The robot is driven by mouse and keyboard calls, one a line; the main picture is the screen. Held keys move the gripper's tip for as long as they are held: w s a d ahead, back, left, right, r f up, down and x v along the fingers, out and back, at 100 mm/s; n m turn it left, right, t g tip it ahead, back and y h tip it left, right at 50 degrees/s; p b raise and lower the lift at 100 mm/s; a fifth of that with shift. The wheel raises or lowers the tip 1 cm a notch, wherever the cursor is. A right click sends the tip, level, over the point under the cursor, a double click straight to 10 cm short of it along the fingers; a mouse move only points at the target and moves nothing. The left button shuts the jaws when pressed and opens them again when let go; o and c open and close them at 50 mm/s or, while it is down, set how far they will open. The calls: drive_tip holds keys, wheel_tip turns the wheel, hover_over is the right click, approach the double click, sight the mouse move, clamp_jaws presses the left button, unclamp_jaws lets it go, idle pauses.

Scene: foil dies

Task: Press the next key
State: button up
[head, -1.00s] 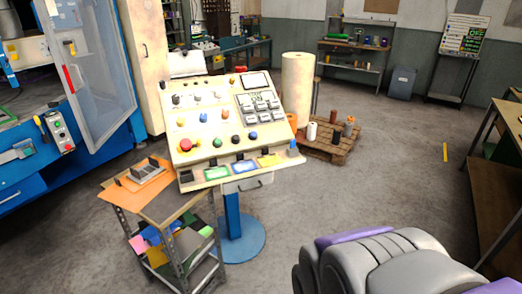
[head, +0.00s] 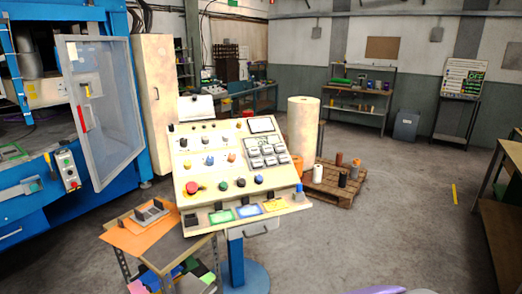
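A slanted cream control panel (head: 235,160) stands on a blue pedestal (head: 236,262) near the middle of the head view. A keypad (head: 266,153) of several pale keys sits at its upper right, under a small grey-green display (head: 262,140). The writing on the keys and display is too small to read. Knobs and coloured buttons cover the rest of the face, with a red button (head: 192,187) at lower left. A grey and purple part at the bottom edge seems to be my own arm. My gripper is not in view.
A small cart (head: 165,245) with an orange sheet stands left of the panel, close to it. A blue machine (head: 40,195) with an open clear door (head: 98,105) is further left. A pallet (head: 338,187) with rolls lies behind right. The floor at right (head: 400,240) is clear.

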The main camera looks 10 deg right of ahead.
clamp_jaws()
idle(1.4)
